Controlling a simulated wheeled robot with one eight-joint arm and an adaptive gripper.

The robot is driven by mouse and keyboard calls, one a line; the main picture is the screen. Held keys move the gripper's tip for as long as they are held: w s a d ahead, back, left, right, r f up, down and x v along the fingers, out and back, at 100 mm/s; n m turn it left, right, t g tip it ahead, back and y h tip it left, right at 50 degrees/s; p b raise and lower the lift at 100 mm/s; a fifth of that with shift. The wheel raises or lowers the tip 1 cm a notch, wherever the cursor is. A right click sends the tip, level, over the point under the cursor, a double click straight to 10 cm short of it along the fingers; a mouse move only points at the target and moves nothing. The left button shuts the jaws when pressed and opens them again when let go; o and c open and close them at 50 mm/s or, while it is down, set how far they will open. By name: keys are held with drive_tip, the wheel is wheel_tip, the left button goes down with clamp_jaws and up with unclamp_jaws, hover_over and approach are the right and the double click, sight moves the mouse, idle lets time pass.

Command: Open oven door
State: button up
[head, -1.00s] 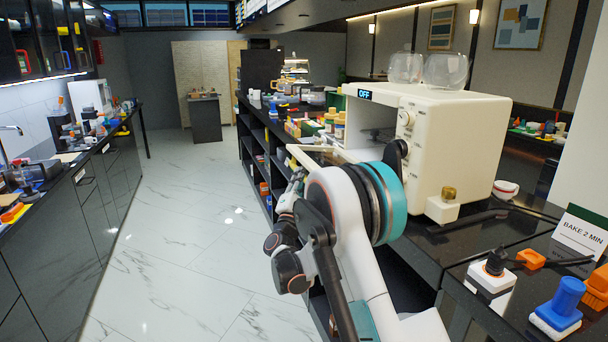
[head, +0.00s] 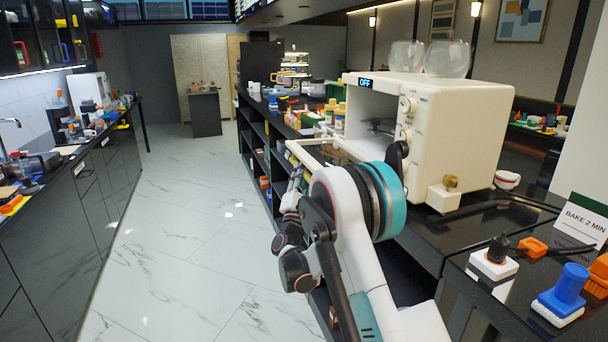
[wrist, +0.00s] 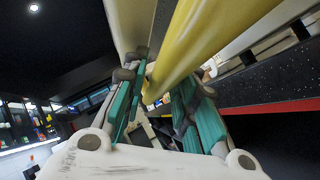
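The cream oven (head: 455,140) stands on the dark counter with its display reading OFF. Its door (head: 300,155) is hinged low and folded down toward the aisle, lying near level. The cavity (head: 370,115) shows open, with a dark rack inside. My gripper is at the door's outer edge, mostly hidden behind my arm in the head view. In the wrist view my gripper (wrist: 168,85) has its teal fingers apart, with a yellowish bar (wrist: 205,45), apparently the door handle, running between them. Whether the fingers press on the bar is unclear.
Two clear glass bowls (head: 447,59) sit on the oven. A "BAKE 2 MIN" sign (head: 580,222), a blue-handled stamp-like item (head: 563,290) and an orange item (head: 533,246) stand at right. The floor aisle (head: 190,230) at left is clear.

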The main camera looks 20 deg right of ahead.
drive_tip(key=v, duration=1.2)
